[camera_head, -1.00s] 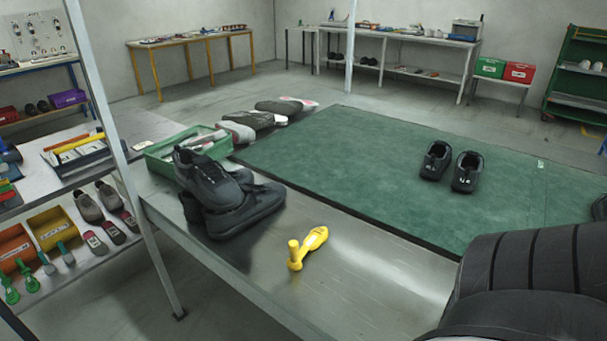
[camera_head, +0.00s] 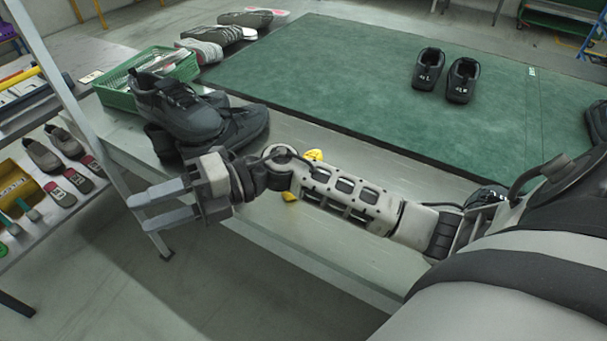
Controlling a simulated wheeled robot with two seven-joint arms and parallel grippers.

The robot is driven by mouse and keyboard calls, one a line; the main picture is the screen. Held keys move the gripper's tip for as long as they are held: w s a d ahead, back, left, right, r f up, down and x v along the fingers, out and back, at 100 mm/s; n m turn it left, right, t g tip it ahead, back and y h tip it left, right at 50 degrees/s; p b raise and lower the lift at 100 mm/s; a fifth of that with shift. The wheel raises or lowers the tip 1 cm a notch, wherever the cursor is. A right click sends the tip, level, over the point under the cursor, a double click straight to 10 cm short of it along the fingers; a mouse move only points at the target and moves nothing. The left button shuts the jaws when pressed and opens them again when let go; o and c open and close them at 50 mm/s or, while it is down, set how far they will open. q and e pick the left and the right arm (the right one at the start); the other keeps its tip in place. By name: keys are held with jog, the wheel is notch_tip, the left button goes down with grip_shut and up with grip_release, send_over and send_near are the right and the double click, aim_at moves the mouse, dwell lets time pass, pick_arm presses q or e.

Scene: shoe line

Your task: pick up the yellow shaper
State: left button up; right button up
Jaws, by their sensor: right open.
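The yellow shaper (camera_head: 314,155) lies on the metal bench top, mostly hidden behind my right forearm. One bit of it shows above the arm and another bit shows below. My right gripper (camera_head: 134,214) is at the left end of that arm, pointing left, beyond the front edge of the bench. Its two fingers are apart with nothing between them. The gripper is well to the left of the shaper. My left gripper is not in view.
Stacked dark shoes (camera_head: 182,110) stand on the bench just behind my right gripper. A green basket (camera_head: 117,99) is behind them. A green mat (camera_head: 330,80) bears a pair of black shoes (camera_head: 461,80). A grey post (camera_head: 75,105) rises at the left.

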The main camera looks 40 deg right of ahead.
jog(key=w+d+f+n+g+h+b, duration=0.1)
jog(key=w+d+f+n+g+h, duration=0.2)
jog(key=d+h, duration=0.35)
jog(key=w+d+f+n+h+b, duration=0.1)
jog(key=w+d+f+n+h, duration=0.1)
jog(key=d+n+h, duration=0.35)
jog(key=w+d+r+m+h+b, duration=0.1)
jog(key=d+r+h, duration=0.15)
jog(key=d, duration=0.45)
jog(key=d+r+m+h, duration=0.15)
jog(key=d+h, duration=0.25)
jog(key=d, duration=0.4)
jog(key=f, duration=1)
jog(key=shift+w+a, duration=0.2)
jog(key=shift+a, duration=0.1)
jog(key=shift+w+f+p, duration=0.1)
jog(key=shift+f+p, duration=0.35)
jog(key=shift+f, duration=2.6)
grip_shut()
